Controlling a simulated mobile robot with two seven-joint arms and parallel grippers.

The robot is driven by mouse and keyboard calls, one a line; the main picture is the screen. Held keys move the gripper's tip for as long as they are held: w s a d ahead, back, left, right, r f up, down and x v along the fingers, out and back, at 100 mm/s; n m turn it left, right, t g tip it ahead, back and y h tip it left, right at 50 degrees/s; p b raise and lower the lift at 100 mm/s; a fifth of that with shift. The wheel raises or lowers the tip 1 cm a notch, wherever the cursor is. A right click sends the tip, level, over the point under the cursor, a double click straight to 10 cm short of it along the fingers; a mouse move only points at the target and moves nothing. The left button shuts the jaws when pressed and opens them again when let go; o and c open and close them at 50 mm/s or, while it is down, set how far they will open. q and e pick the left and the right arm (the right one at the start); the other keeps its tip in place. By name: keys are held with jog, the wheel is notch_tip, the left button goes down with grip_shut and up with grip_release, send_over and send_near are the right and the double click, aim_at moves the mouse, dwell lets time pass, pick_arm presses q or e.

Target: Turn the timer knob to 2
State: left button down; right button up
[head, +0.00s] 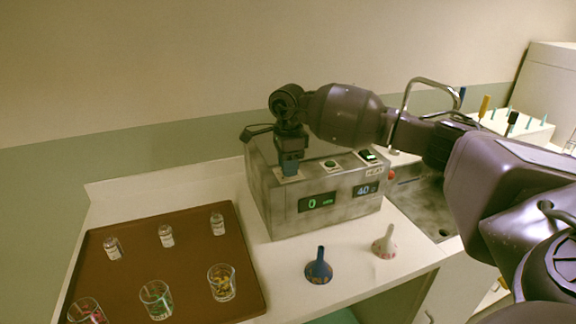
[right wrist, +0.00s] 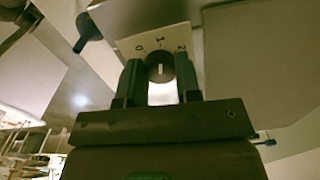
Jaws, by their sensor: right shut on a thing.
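The grey machine (head: 340,215) stands on the white counter. My right gripper (head: 289,168) points down onto its top at the left, where it hides the timer knob in the head view. In the right wrist view the dark round timer knob (right wrist: 160,67) sits between the two fingers of my right gripper (right wrist: 159,80), which is shut on it. A white mark on the knob looks upright, roughly in line with the 1. The pale dial plate (right wrist: 160,40) carries 0, 1 and 2 from left to right. The green timer display (head: 317,202) reads 0. My left gripper is not in view.
A second display (head: 365,190) reads 40. A green button (head: 330,164) and a heat switch (head: 368,156) are right of the knob. A brown tray (head: 190,275) with bottles and glasses is at left.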

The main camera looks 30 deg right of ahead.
jog(key=m, duration=0.4)
jog(key=shift+m, duration=0.4)
jog(key=shift+m+p, duration=0.35)
jog(key=shift+m, duration=2.05)
jog(key=o, duration=0.9)
jog(key=shift+r, duration=0.1)
notch_tip(320, 180, up, 11)
jog(key=shift+f+b, duration=0.15)
jog(key=shift+b, duration=0.2)
